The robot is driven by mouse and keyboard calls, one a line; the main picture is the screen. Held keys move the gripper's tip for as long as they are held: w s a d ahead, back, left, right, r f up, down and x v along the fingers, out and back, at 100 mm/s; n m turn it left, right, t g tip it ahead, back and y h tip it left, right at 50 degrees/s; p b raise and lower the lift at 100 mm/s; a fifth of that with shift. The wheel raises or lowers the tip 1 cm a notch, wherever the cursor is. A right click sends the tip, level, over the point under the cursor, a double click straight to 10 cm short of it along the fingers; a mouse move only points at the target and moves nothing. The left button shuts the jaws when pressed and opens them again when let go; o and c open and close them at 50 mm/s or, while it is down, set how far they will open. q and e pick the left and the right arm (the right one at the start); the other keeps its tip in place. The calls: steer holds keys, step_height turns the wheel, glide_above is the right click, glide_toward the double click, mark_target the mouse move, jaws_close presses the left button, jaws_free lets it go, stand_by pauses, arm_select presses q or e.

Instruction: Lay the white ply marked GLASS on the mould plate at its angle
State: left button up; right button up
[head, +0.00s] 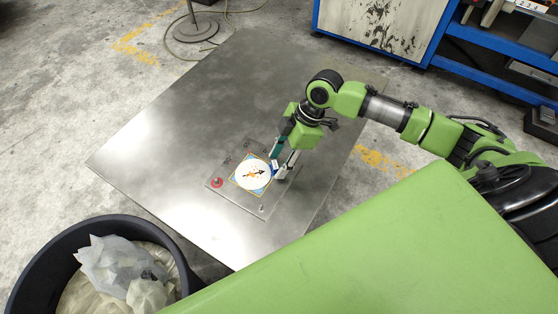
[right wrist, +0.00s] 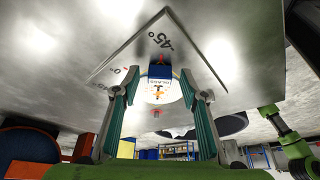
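The mould plate (head: 262,209) is a thin grey square on the large metal table. On it lies a white round ply (head: 246,184) with a black arrow, set against a blue square with an orange border. A blue tab with lettering (right wrist: 160,72), seemingly GLASS upside down, shows at the ply's edge in the right wrist view. My right gripper (head: 279,165) is low at the ply's upper right edge. Its two fingers stand apart on either side of the tab, with gaps visible in the right wrist view (right wrist: 160,78). My left gripper is out of view.
The plate bears a -45° mark (right wrist: 160,41) and a 0° mark. A red knob (head: 217,183) is at its left and a small metal pin (head: 262,208) at its near corner. A black bin with crumpled sheets (head: 120,265) stands lower left. The table's far left (head: 180,120) is bare.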

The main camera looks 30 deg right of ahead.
steer(key=v, duration=1.1)
steer(key=shift+r, duration=0.2)
steer(key=shift+s+d+f, duration=0.1)
steer(key=shift+s, duration=0.05)
